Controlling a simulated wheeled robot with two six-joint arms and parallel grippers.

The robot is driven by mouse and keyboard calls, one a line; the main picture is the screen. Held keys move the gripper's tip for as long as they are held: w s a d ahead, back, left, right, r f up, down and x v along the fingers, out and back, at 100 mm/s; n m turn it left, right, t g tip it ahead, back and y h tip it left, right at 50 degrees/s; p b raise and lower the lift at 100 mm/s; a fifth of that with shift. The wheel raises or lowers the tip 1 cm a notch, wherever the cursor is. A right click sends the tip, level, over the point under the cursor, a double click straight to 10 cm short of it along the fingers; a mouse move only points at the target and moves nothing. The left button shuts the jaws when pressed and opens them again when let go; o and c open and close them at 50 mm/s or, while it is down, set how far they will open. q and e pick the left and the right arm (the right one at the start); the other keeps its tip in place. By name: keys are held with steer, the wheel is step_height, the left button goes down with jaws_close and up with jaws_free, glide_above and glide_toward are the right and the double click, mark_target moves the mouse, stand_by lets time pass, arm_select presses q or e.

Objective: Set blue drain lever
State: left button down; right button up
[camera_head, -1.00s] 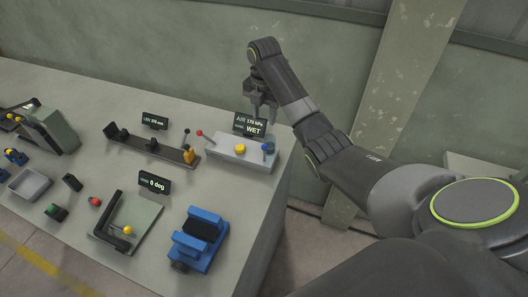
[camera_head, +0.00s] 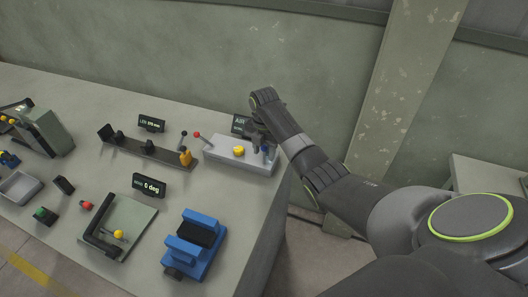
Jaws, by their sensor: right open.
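The blue drain lever (camera_head: 265,149) stands at the right end of a pale grey box (camera_head: 225,158) at the bench's far right corner. A yellow knob (camera_head: 239,151) and a red-tipped lever (camera_head: 197,135) are on the same box. My right gripper (camera_head: 259,147) points down at the blue lever and partly covers it. Its jaws are open; I cannot tell whether they touch the lever. My left gripper is out of view.
A rail fixture (camera_head: 148,150) lies left of the box. A blue vise-like block (camera_head: 194,243) and a bending plate (camera_head: 119,228) stand nearer. The wall is close behind.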

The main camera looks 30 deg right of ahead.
steer(key=shift+f, duration=0.7)
jaws_close()
